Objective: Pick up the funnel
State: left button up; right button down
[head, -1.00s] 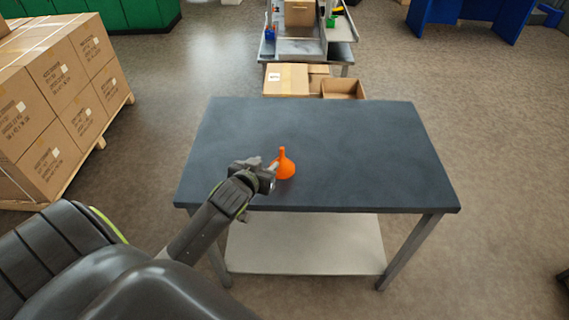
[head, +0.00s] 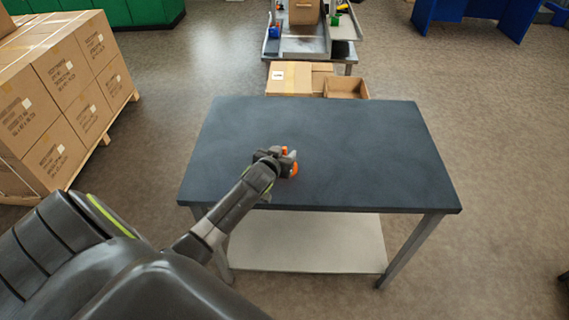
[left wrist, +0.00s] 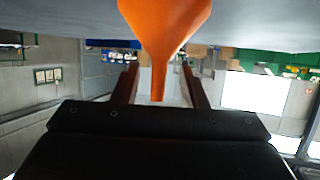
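The orange funnel (head: 294,169) stands on the dark tabletop (head: 350,150), near its left front part. My left gripper (head: 288,158) is at the funnel and hides most of it in the head view. In the left wrist view the funnel (left wrist: 165,22) fills the top middle, wide end toward the table surface. Its narrow spout lies between the two fingers of my left gripper (left wrist: 158,72). The fingers are apart, with a visible gap on each side of the spout. My right gripper is not in view.
The rest of the tabletop is clear. Open and closed cardboard boxes (head: 290,78) sit just behind the table. A pallet of stacked cartons (head: 65,95) stands at the left. A pale lower shelf (head: 305,243) is under the table.

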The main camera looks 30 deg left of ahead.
pick_arm(q)
jog(key=shift+x, duration=1.35)
jog(key=shift+f, duration=0.1)
grip_shut()
